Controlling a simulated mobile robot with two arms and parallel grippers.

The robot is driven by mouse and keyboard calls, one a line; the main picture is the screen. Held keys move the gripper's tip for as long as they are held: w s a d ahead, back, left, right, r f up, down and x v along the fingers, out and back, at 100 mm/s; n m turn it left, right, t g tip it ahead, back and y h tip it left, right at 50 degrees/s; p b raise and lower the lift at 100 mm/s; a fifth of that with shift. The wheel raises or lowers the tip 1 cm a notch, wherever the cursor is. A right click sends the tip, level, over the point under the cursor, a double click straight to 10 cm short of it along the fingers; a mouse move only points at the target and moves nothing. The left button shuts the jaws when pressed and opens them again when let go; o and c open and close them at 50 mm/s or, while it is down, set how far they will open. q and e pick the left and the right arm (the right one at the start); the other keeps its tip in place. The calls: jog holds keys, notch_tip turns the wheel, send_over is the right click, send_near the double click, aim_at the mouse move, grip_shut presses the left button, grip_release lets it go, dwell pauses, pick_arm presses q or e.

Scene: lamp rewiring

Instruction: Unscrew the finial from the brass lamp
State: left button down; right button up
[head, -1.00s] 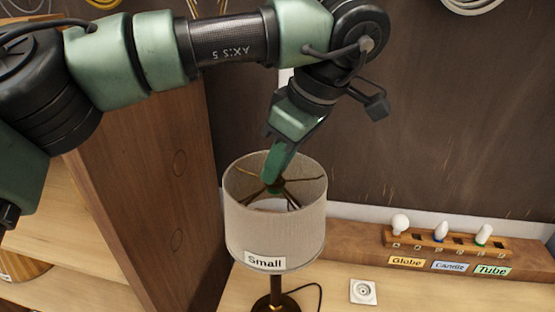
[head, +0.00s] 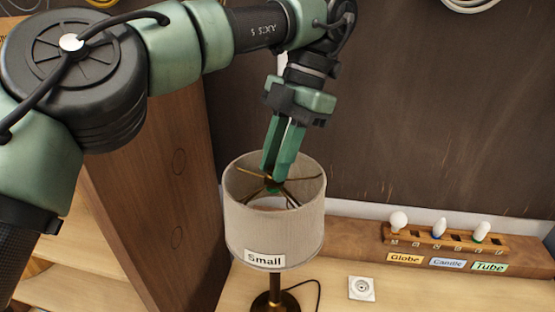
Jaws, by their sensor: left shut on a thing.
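The brass lamp (head: 274,299) stands upright on the wooden bench, with a dark stem and base. Its beige shade (head: 270,226) carries a label reading "Small", and brass spokes (head: 290,194) meet at its middle. My left gripper (head: 275,180) reaches down into the open top of the shade from above. Its green fingers are shut at the hub of the spokes, where the finial sits. The finial itself is mostly hidden by the fingertips. My right gripper is not in view.
A wooden rack (head: 450,241) at the right holds globe, candle and tube bulbs above their labels. A white wall-type socket (head: 361,288) lies on the bench. A dark cord (head: 312,284) runs from the lamp. A tall wooden panel (head: 150,205) stands left of the lamp.

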pick_arm(q)
jog(key=shift+a+n, duration=0.1)
jog(key=shift+n, duration=0.3)
jog(key=n+g+h, duration=0.1)
jog(key=n, duration=0.2)
jog(key=shift+n, duration=0.3)
jog(key=n+h, duration=0.1)
jog(key=n, duration=0.2)
jog(key=shift+w+a+n+g+h+b, duration=0.1)
jog(key=shift+a+n+g+h+b, duration=0.1)
jog(key=shift+n+g+h+b, duration=0.2)
jog(key=shift+n, duration=0.3)
jog(key=c, duration=1.2)
grip_release()
jog(key=shift+d, duration=0.1)
